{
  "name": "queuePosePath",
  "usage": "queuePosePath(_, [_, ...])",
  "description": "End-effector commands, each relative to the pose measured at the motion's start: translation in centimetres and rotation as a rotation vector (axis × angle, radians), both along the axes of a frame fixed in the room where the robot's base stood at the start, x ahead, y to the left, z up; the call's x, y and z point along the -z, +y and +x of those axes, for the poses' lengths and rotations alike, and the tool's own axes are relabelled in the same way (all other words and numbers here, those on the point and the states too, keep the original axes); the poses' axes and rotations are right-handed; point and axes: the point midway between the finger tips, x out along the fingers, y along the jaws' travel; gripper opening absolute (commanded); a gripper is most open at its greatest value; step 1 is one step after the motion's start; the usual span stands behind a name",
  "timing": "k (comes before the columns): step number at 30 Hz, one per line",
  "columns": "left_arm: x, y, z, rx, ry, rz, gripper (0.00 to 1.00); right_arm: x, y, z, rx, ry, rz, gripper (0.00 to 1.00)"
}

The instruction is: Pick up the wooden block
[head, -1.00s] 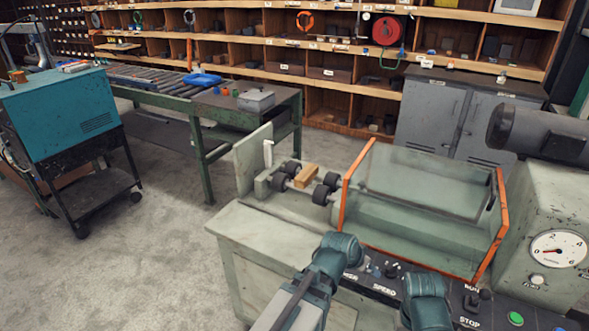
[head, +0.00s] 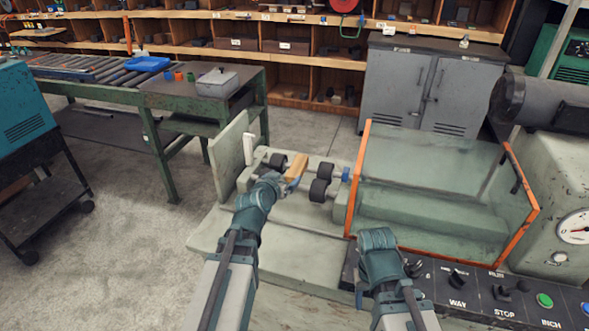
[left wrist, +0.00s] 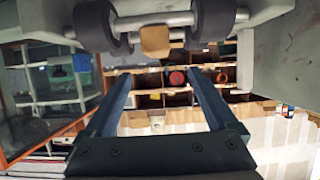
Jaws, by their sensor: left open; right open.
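The wooden block (head: 297,166) is a small tan piece lying among the dark rollers on the machine bed. In the left wrist view the block (left wrist: 155,41) shows beyond the open fingertips, roughly centred between them and apart from them. My left gripper (head: 286,182) is at the near side of the block in the head view and partly covers it. In the wrist view my left gripper (left wrist: 158,76) is open and empty. My right gripper (head: 361,291) is low in front of the machine, by the control panel, away from the block; its fingers are mostly hidden.
Dark rollers (head: 319,188) on a shaft flank the block closely. An upright plate (head: 229,158) stands to the left. An orange-edged clear guard (head: 435,190) stands to the right. A control panel (head: 480,295) runs along the front.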

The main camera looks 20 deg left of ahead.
Motion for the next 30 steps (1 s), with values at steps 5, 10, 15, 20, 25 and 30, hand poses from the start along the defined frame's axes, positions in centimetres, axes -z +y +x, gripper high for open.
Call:
queuePosePath(5, [0.9, 0.0, 1.8, 0.002, 0.001, 0.001, 0.91, 0.9, 0.0, 0.0, 0.000, 0.000, 0.000, 0.50])
queuePosePath(10, [2.2, -0.2, 4.8, 0.003, 0.001, 0.001, 0.91, 2.2, 0.0, 0.0, 0.000, 0.000, 0.000, 0.50])
queuePosePath(15, [3.2, -0.3, 7.4, 0.001, 0.001, 0.000, 0.91, 3.2, 0.0, 0.0, 0.000, 0.000, 0.000, 0.50])
queuePosePath(20, [3.3, -0.3, 7.9, 0.001, 0.001, 0.001, 0.91, 3.3, 0.0, 0.0, -0.001, 0.000, 0.000, 0.50])
queuePosePath(25, [3.5, -0.4, 8.4, 0.001, 0.001, 0.001, 0.91, 3.4, 0.0, 0.0, -0.001, 0.000, 0.000, 0.50])
queuePosePath(30, [4.2, -0.8, 10.5, 0.002, 0.001, -0.001, 0.91, 4.2, 0.0, 0.0, -0.001, 0.000, 0.000, 0.50])
